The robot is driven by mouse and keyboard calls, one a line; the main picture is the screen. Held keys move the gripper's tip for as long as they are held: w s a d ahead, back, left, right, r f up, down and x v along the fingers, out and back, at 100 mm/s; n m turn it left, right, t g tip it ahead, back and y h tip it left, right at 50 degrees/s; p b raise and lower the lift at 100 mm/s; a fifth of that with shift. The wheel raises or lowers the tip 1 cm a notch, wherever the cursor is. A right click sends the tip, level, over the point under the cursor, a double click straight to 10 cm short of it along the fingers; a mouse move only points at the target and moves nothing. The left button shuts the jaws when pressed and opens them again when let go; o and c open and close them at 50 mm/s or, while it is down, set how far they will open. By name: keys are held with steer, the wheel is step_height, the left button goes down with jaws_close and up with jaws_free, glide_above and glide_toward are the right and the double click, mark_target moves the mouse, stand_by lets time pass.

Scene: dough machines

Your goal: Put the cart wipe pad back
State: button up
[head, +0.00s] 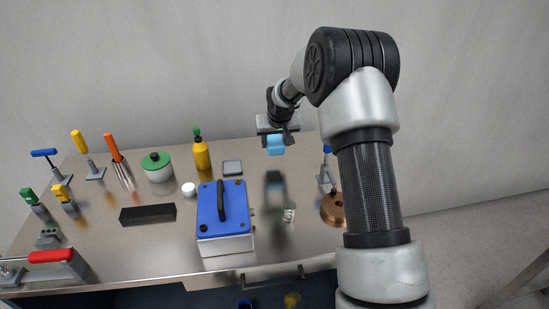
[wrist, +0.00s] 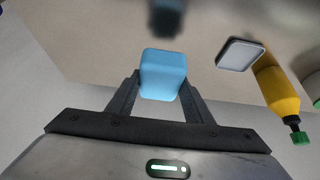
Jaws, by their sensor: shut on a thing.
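The light blue wipe pad (head: 276,146) is held by my gripper (head: 276,136) above the back right of the steel cart top. In the wrist view my gripper (wrist: 160,85) is shut on the blue pad (wrist: 163,72), with one finger on each side of it. A small grey square tray (head: 232,168) lies on the top, left of the held pad, beside the yellow bottle; it also shows in the wrist view (wrist: 239,54) and looks empty. The pad is apart from the tray.
A yellow bottle (head: 201,153) with a green cap stands at the back. A blue-lidded box (head: 222,228) with a black handle sits in front. A green-lidded jar (head: 158,168) and a white round piece (head: 189,189) are left. A copper disc (head: 333,211) is right, partly behind my arm.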

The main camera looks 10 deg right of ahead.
steer(key=shift+f, duration=3)
steer(key=shift+f+b, duration=0.2)
steer(key=shift+b, duration=0.1)
steer(key=o, duration=1)
